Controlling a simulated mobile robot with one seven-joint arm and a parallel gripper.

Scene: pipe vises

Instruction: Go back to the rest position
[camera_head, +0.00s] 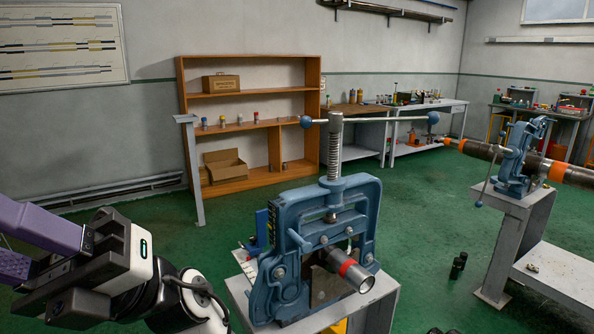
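My gripper (80,280) shows at the lower left as black linkage parts beside a white wrist housing, with purple parts reaching to the left edge. Its fingertips are not clearly visible, so its opening and anything it may hold cannot be told. A blue pipe vise (290,262) stands in front, right of my gripper and apart from it. Its screw (335,150) rises upright with a long cross handle (385,120). A short grey pipe with a red band (352,272) sits in the vise. The stand (380,305) below it is grey.
A second blue vise (517,160) on a grey bench (522,205) at right holds a long pipe with orange bands (560,171). A wooden shelf (250,65) and workbenches (430,109) stand at the back. A thin grey post (192,165) stands mid-left. Green floor (425,215) is open between.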

